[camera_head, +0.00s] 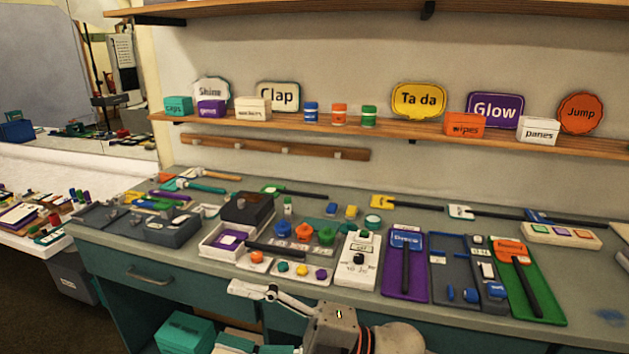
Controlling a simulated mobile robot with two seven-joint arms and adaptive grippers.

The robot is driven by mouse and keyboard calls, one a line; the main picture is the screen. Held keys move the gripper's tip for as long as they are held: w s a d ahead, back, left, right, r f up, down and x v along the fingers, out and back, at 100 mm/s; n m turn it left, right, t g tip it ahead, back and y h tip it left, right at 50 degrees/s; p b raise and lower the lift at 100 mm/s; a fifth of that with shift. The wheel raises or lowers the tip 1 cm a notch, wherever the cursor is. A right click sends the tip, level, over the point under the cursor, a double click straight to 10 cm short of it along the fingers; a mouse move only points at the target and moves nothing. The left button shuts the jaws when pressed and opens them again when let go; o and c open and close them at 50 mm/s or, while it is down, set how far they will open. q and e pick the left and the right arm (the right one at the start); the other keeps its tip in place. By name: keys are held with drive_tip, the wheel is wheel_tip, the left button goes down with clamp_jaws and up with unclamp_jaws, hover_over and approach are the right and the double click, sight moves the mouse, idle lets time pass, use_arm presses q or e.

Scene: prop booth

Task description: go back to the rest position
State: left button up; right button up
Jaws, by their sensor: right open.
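My right gripper (231,315) is at the bottom middle of the head view, in front of the workbench's front edge. Its pale upper finger points left and a second finger shows lower at the bottom edge. The fingers are apart and nothing shows between them. My left gripper is not in view.
The grey workbench (400,316) is crowded with trays, coloured knobs, a purple board (389,281) and a green board (545,300). A shelf (400,130) with word signs and small boxes runs above. A teal box (184,333) sits below the bench.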

drive_tip(key=w+d+f+m+t+h, duration=0.45)
drive_tip(key=d+f+m+t, duration=0.25)
drive_tip(key=m, duration=0.3)
drive_tip(key=w+d+f+m+t+h, duration=0.3)
drive_tip(key=d+f+m+t+h, duration=0.2)
drive_tip(key=d+f+m+t, duration=0.3)
drive_tip(key=s+d+f+m+g+h, duration=0.2)
drive_tip(key=s+d+f, duration=0.3)
drive_tip(key=f, duration=0.3)
drive_tip(key=s+d+f+m+g+h, duration=0.1)
drive_tip(key=s+d+f+m+h, duration=0.3)
drive_tip(key=f, duration=0.5)
drive_tip(key=s+d+f+m+g+h, duration=0.2)
drive_tip(key=s+d+f+m+h, duration=0.1)
drive_tip(key=s+d+f, duration=0.3)
wheel_tip(320, 180, down, 2)
drive_tip(key=shift+d+f+m+g, duration=0.15)
drive_tip(key=shift+d+m+g, duration=0.15)
drive_tip(key=shift+d+m, duration=0.25)
